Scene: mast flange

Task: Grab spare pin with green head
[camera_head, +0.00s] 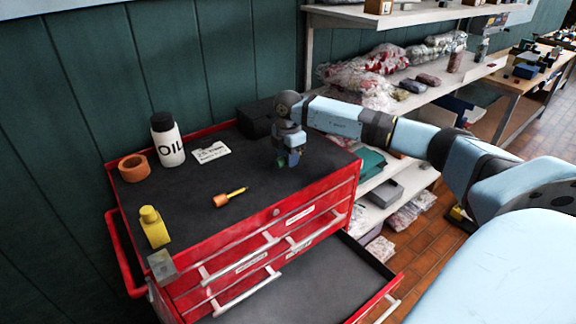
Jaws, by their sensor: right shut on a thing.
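My right gripper (288,160) points down over the black top of the red tool cabinet, near its right side. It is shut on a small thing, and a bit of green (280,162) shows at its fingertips. This green bit looks like the head of the spare pin, but the fingers hide most of it. I cannot tell whether it touches the cabinet top. My left gripper is not in view.
On the cabinet top (195,222) are an orange ring (133,167), an oil bottle (167,140), a white card (211,152), an orange-and-yellow item (229,197) and a yellow bottle (154,227). A black box (256,119) stands behind my gripper. A lower drawer (318,280) is open.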

